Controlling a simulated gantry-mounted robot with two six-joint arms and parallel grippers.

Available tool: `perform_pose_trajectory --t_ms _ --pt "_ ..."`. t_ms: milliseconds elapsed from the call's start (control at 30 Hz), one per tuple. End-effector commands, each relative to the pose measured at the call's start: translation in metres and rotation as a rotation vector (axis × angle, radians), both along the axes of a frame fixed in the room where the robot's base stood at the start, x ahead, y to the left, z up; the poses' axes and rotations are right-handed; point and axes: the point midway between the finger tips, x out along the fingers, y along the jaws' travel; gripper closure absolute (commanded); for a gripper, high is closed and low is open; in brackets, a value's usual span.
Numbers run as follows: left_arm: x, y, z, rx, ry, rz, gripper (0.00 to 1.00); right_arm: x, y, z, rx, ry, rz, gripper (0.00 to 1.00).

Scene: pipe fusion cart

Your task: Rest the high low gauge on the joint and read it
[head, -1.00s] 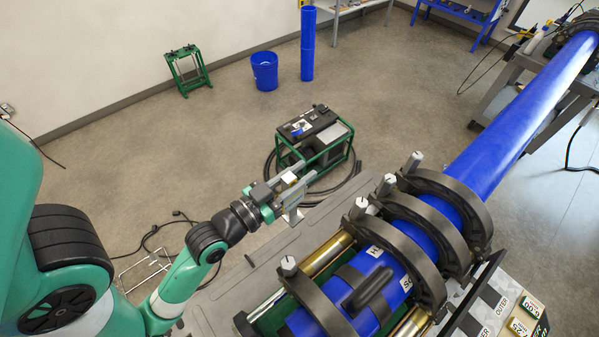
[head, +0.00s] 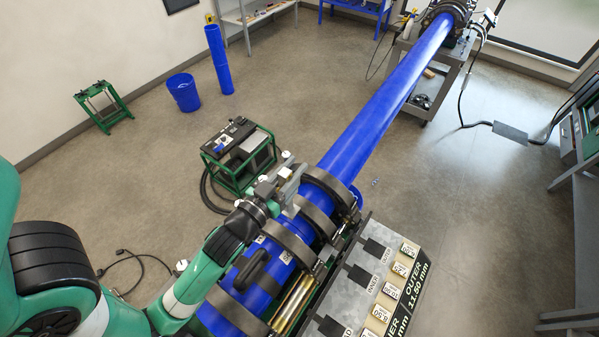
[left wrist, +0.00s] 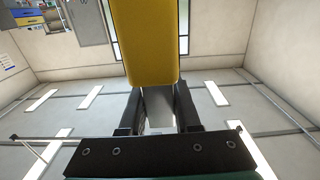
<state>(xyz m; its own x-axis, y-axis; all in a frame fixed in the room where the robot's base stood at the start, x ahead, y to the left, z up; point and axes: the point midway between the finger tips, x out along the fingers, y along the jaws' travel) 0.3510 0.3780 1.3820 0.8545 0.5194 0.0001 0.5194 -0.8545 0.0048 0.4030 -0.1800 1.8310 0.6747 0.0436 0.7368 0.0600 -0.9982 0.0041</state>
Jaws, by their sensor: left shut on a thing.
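My left gripper (head: 268,190) is shut on a grey metal gauge (head: 292,183) and holds it beside the upper left side of the blue pipe (head: 350,150), near the dark clamp rings (head: 285,238). The gauge's lower end looks close to the pipe, but I cannot tell whether it touches. The joint line is not clearly visible among the rings. In the left wrist view, a yellow block (left wrist: 147,40) stands in front of the dark fingers (left wrist: 158,108); the gauge's scale cannot be read. My right gripper is not in view.
A sloped board (head: 345,300) with tiles marked INNER and OUTER lies right of the clamps. A green-framed power unit (head: 238,155) stands on the floor behind my gripper. A blue bucket (head: 183,92) and a green stand (head: 103,105) are farther off.

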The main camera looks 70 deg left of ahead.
Motion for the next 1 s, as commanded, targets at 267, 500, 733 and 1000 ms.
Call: perform_pose_trajectory --t_ms 267,500,733,1000 --pt "-0.001 0.003 0.002 0.004 -0.002 0.014 1.0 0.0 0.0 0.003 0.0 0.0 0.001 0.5" --pt "-0.001 0.003 -0.001 0.003 -0.003 0.013 1.0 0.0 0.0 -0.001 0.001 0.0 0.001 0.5" --pt "-0.001 0.003 -0.021 0.004 -0.002 0.012 1.0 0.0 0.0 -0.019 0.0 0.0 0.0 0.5" --pt "-0.001 0.003 -0.053 0.004 -0.002 0.012 1.0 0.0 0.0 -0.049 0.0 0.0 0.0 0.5"
